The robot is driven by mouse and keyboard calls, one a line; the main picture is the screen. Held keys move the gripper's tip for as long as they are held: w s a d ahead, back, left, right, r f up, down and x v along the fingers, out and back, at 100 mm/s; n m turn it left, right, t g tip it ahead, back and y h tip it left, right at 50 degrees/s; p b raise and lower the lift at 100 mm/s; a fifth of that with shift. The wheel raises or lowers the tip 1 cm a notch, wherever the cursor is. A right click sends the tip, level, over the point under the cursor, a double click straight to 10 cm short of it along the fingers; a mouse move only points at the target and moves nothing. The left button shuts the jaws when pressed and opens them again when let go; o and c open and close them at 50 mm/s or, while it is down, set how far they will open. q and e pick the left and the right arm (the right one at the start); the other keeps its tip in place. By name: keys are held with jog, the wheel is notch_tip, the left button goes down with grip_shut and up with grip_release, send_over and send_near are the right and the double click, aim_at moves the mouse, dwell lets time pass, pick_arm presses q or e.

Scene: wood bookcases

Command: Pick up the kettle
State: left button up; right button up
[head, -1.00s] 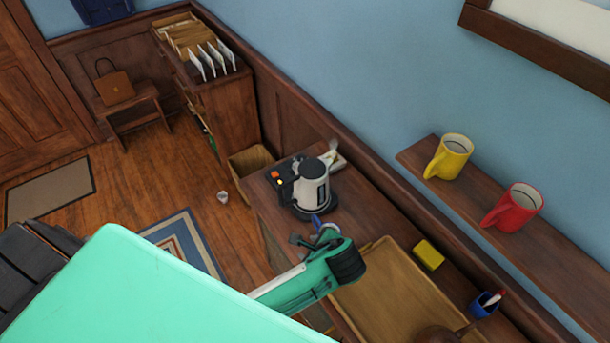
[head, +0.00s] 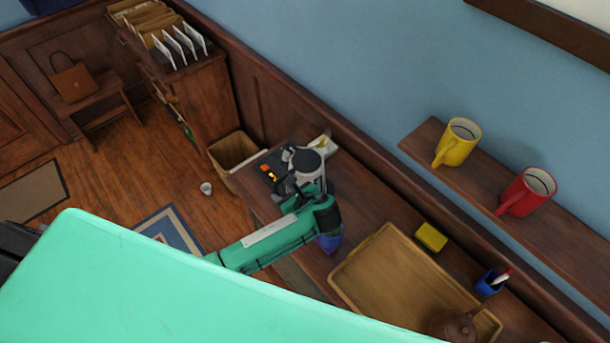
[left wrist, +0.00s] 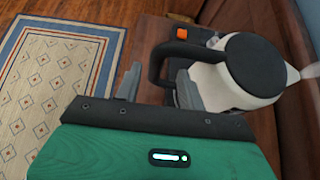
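The kettle (head: 315,172) has a pale body, a dark lid and a black handle. It stands on the wooden counter (head: 362,208), partly hidden by my left gripper (head: 297,190) in the head view. In the left wrist view the kettle (left wrist: 215,85) is at the upper right, with its handle (left wrist: 158,62) reaching left. My left gripper (left wrist: 157,88) is open there, its two fingers apart with the handle's loop between or just beyond them. I cannot tell whether they touch it. My right gripper is not in view.
A wooden tray (head: 385,275) holding a brown pot (head: 453,327) lies nearer on the counter. A yellow block (head: 430,237) and a blue pen cup (head: 490,284) are beside it. Yellow (head: 457,142) and red (head: 527,192) mugs stand on a wall shelf.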

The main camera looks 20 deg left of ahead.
aim_at(277, 191)
pick_arm(q)
jog(key=shift+w+a+f, duration=0.15)
jog(key=shift+a+f, duration=0.15)
jog(key=shift+a, duration=0.3)
jog(key=x, duration=0.3)
jog(key=shift+a+f, duration=0.1)
jog(key=shift+a, duration=0.15)
jog(key=shift+w+a+f, duration=0.1)
jog(key=shift+w+a, duration=0.05)
jog(key=shift+w, duration=0.05)
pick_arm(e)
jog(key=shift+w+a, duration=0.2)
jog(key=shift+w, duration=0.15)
pick_arm(q)
jog(key=shift+s, duration=0.1)
jog(key=shift+c, duration=1.1)
grip_shut()
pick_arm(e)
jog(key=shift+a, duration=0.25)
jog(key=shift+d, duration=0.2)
